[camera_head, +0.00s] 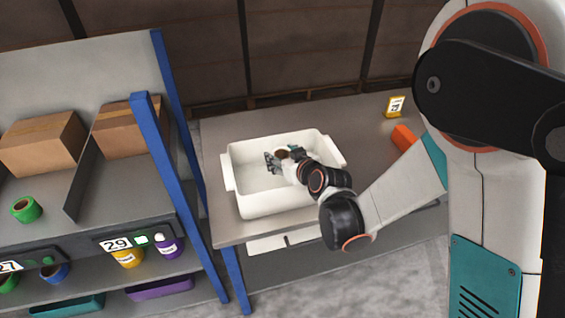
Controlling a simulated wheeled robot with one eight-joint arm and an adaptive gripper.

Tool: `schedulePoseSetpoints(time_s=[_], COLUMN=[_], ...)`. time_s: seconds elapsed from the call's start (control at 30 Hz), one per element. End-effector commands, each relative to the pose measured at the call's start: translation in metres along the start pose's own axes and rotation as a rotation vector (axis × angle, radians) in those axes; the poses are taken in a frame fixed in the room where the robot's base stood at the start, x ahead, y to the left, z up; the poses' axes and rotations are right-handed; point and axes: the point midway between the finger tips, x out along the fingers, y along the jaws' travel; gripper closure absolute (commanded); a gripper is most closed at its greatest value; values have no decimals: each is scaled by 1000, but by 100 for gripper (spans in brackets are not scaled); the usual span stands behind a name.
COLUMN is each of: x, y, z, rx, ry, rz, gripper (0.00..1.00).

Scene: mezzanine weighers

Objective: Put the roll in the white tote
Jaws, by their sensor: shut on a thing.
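The white tote (255,205) stands on the grey table, open at the top. My gripper (274,160) reaches into it from the right and is over its far middle part. My gripper is shut on a small brown roll (282,154), partly hidden by the fingers and wrist. I cannot tell whether the roll touches the tote's floor. The rest of the tote that shows is empty.
The grey table (365,130) bears a yellow sign (395,106) and an orange object (404,138) to the right. Dark panels close the back.

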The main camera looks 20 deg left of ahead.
Motion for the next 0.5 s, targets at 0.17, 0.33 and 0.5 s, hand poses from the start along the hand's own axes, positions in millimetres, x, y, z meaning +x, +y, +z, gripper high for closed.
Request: schedulePoseSetpoints(time_s=[0.17,0.33,0.5], x=[3,3,5], y=[0,0,0], z=[7,7,11], rx=[0,0,0], ry=[0,0,0], rz=[0,0,0], gripper=[72,72,72])
